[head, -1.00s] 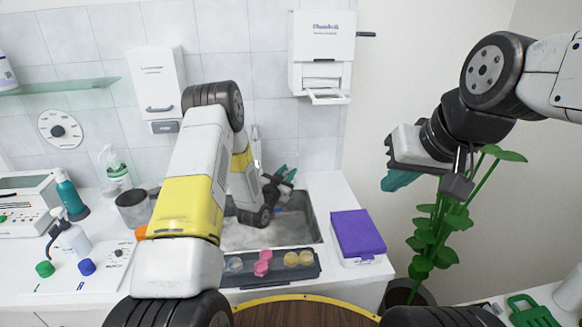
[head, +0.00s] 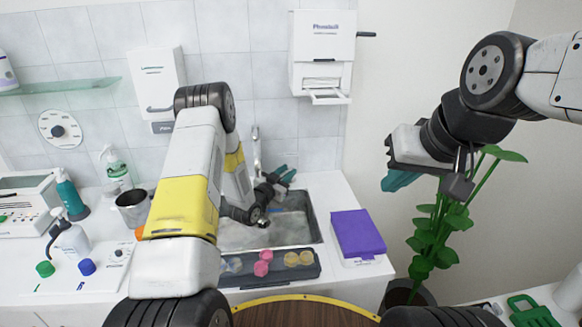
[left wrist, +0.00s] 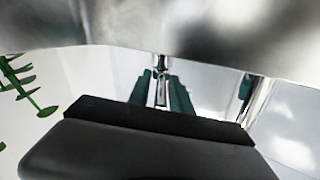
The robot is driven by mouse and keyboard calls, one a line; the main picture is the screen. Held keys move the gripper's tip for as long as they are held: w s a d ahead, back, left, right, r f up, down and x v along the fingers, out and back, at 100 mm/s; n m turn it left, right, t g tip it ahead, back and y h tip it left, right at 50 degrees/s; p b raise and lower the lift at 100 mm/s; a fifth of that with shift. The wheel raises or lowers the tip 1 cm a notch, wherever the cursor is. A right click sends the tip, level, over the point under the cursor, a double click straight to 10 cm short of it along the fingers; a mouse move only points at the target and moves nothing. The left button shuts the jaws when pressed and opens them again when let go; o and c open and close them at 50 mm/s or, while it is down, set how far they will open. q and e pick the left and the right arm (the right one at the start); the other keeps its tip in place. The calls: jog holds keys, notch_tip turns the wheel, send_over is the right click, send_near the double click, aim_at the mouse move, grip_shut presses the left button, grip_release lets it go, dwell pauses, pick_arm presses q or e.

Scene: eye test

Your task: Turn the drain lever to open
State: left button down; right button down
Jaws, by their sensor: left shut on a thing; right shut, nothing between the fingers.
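The sink (head: 265,238) is set in the white counter at the centre of the head view, with a metal tap (head: 256,148) behind it. My left gripper (head: 284,176) reaches over the sink's back part, its teal fingers pointing back and right. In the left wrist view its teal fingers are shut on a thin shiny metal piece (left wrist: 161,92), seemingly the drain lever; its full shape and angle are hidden. My right gripper (head: 400,181) is shut and empty, in the air at the right, well away from the sink.
A dark tray (head: 268,268) with pink and yellow pieces lies at the sink's front. A purple-topped box (head: 358,233) stands right of it, a metal cup (head: 132,208) left. A plant (head: 436,228) is below my right gripper. A dispenser (head: 322,52) hangs on the wall.

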pick_arm(q)
jog(key=shift+a, duration=0.1)
jog(key=c, duration=1.5)
grip_release()
jog(key=v, duration=0.7)
jog(key=shift+s+a, duration=0.2)
jog(key=shift+s, duration=0.15)
